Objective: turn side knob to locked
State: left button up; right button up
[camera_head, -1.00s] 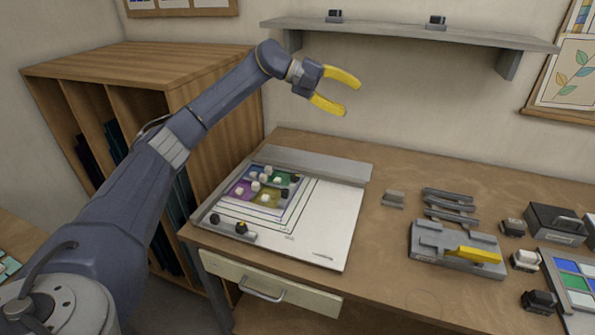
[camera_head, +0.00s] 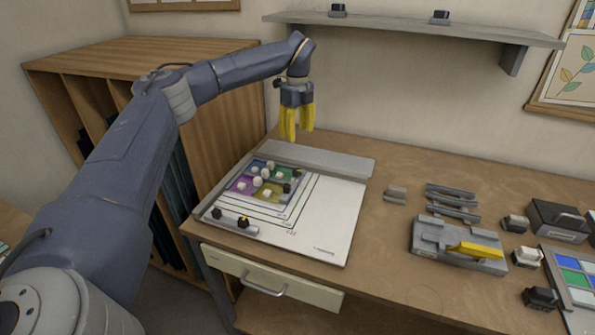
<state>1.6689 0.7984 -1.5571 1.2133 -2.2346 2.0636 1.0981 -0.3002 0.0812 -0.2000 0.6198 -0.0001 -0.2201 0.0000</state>
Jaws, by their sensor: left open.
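Two small black knobs sit on a grey strip (camera_head: 231,229) along the front left edge of the white board: one at the left end (camera_head: 216,212), and one to its right with a yellow mark (camera_head: 243,221). A further small black piece (camera_head: 297,174) stands at the right of the coloured glass panes. I cannot tell which of these is the side knob, nor its lock setting. My left gripper (camera_head: 297,136) is open and empty, with its yellow fingers pointing down above the back of the board. My right gripper is out of view.
White blocks stand on the coloured panes (camera_head: 243,184). A grey bar (camera_head: 318,161) runs along the board's back edge. A grey fixture with a yellow handle (camera_head: 475,249), dark blocks and a colour tray (camera_head: 573,270) lie to the right. A shelf (camera_head: 400,23) hangs above.

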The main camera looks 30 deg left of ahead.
aim_at(297, 170)
pick_arm(q)
notch_tip(297, 170, down, 15)
jog(key=shift+f, duration=0.1)
dwell(0.4)
grip_shut()
dwell(0.5)
